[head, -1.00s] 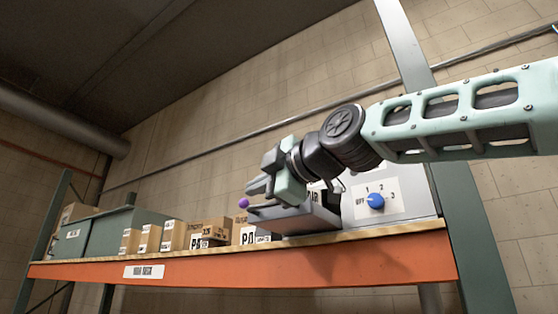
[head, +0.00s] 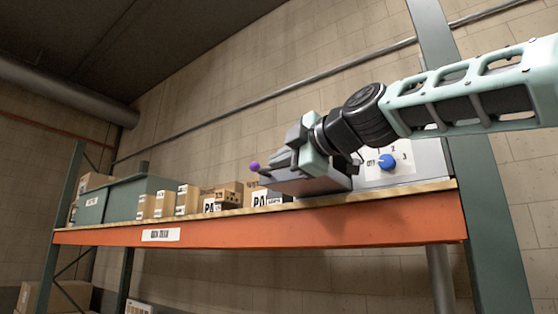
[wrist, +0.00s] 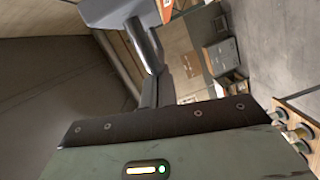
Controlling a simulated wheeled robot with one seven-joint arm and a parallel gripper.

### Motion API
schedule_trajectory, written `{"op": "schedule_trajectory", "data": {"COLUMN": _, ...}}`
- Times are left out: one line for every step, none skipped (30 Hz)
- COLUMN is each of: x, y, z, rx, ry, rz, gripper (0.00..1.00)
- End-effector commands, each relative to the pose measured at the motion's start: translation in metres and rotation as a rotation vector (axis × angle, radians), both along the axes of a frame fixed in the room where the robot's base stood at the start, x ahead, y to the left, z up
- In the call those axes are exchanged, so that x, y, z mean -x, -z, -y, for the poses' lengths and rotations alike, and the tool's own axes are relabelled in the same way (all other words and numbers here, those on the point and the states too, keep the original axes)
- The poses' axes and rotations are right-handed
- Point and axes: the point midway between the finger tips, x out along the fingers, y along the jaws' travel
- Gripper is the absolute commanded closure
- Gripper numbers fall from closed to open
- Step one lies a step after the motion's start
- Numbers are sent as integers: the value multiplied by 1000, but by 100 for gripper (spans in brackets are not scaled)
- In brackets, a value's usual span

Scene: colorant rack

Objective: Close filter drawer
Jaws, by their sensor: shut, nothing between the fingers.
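The filter drawer (head: 308,187) is a grey box pulled out from the grey unit (head: 420,160) with the blue dial, near the right end of the shelf. A purple ball knob (head: 255,166) shows at its left end. My gripper (head: 280,165) is shut and empty, just over the drawer in the head view, with its fingers toward the knob. Whether it touches the drawer I cannot tell. The gripper hides part of the drawer's top and the unit's front.
The shelf's orange beam (head: 260,226) runs below the drawer. Several cardboard boxes (head: 187,199) and a grey-green bin (head: 125,196) stand left of the drawer. A green upright post (head: 485,215) is close on the right.

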Motion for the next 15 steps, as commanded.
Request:
{"op": "schedule_trajectory", "data": {"x": -8, "y": 6, "z": 6, "rx": 0, "ry": 6, "rz": 1, "gripper": 100}}
{"op": "schedule_trajectory", "data": {"x": -12, "y": 7, "z": 8, "rx": -1, "ry": 8, "rz": 1, "gripper": 100}}
{"op": "schedule_trajectory", "data": {"x": -17, "y": 8, "z": 12, "rx": -2, "ry": 8, "rz": 0, "gripper": 100}}
{"op": "schedule_trajectory", "data": {"x": -22, "y": 8, "z": 16, "rx": -3, "ry": 9, "rz": 1, "gripper": 100}}
{"op": "schedule_trajectory", "data": {"x": -26, "y": 8, "z": 19, "rx": -1, "ry": 8, "rz": 1, "gripper": 100}}
{"op": "schedule_trajectory", "data": {"x": -32, "y": 8, "z": 24, "rx": 0, "ry": 8, "rz": 1, "gripper": 100}}
{"op": "schedule_trajectory", "data": {"x": -37, "y": 7, "z": 28, "rx": 0, "ry": 9, "rz": 1, "gripper": 100}}
{"op": "schedule_trajectory", "data": {"x": -41, "y": 7, "z": 32, "rx": 1, "ry": 9, "rz": 1, "gripper": 100}}
{"op": "schedule_trajectory", "data": {"x": -48, "y": 7, "z": 37, "rx": 0, "ry": 9, "rz": 0, "gripper": 100}}
{"op": "schedule_trajectory", "data": {"x": -54, "y": 6, "z": 41, "rx": 0, "ry": 9, "rz": 0, "gripper": 100}}
{"op": "schedule_trajectory", "data": {"x": -59, "y": 6, "z": 45, "rx": 2, "ry": 9, "rz": -1, "gripper": 100}}
{"op": "schedule_trajectory", "data": {"x": -66, "y": 5, "z": 51, "rx": 2, "ry": 9, "rz": 0, "gripper": 100}}
{"op": "schedule_trajectory", "data": {"x": -71, "y": 4, "z": 55, "rx": 2, "ry": 8, "rz": 0, "gripper": 100}}
{"op": "schedule_trajectory", "data": {"x": -76, "y": 3, "z": 59, "rx": 1, "ry": 8, "rz": 0, "gripper": 100}}
{"op": "schedule_trajectory", "data": {"x": -81, "y": 2, "z": 63, "rx": 1, "ry": 7, "rz": 1, "gripper": 100}}
